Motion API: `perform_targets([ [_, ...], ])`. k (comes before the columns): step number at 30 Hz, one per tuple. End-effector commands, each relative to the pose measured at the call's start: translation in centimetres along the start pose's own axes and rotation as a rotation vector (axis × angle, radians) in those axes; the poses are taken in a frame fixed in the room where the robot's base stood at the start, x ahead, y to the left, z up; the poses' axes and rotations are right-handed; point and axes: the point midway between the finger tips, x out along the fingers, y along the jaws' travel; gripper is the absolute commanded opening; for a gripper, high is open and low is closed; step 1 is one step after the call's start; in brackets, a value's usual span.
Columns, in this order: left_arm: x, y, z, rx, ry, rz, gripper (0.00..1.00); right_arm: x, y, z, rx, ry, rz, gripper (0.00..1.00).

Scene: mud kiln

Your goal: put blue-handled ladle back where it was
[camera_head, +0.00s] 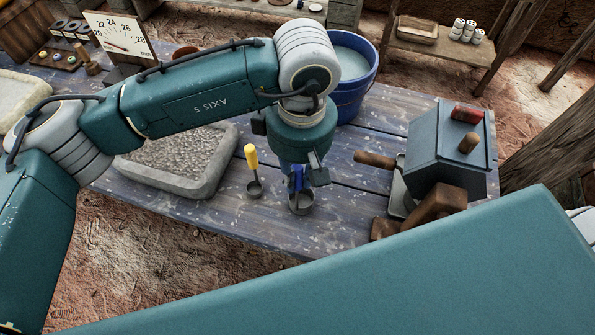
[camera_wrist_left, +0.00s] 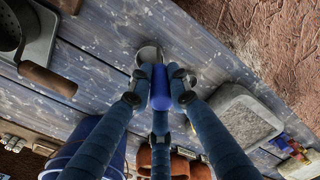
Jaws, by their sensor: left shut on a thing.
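The blue-handled ladle (camera_head: 301,205) is upright above or on the blue-grey table, with its grey cup down. I cannot tell whether the cup touches the boards. My left gripper (camera_head: 301,178) points down and is shut on its blue handle. In the left wrist view the fingers (camera_wrist_left: 160,85) close around the blue handle (camera_wrist_left: 160,96), and part of the cup (camera_wrist_left: 149,54) shows beyond them. A yellow-handled ladle (camera_head: 251,158) stands just to the left in the head view. My right gripper is not in view.
A blue bucket (camera_head: 362,88) of greyish liquid stands behind my left wrist. A stone trough (camera_head: 208,178) lies left. A grey box-like thing (camera_head: 445,150) and brown wooden pieces (camera_head: 432,208) stand right. My teal arm link covers the front. Bare boards lie right of the ladle.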

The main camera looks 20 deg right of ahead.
Motion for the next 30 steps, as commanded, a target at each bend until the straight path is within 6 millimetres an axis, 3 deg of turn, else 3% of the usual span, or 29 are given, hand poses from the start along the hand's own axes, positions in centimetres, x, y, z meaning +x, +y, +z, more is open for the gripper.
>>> perform_targets([
  [8, 0.5, 0.0, 0.0, 0.001, 0.0, 0.001, 0.0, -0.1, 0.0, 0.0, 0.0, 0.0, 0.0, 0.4],
  [9, 0.5, 0.0, 0.0, 0.001, 0.0, 0.001, 0.26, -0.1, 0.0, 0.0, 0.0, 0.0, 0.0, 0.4],
  [11, 0.5, 0.0, 0.0, 0.001, 0.0, 0.001, 0.36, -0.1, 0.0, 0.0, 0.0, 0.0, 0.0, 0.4],
  [23, -0.2, 0.1, 0.0, 0.001, 0.002, 0.003, 0.36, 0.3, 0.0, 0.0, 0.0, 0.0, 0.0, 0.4],
  [30, -4.6, 0.1, 0.0, 0.003, 0.004, 0.006, 0.36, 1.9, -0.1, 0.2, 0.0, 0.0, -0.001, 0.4],
])
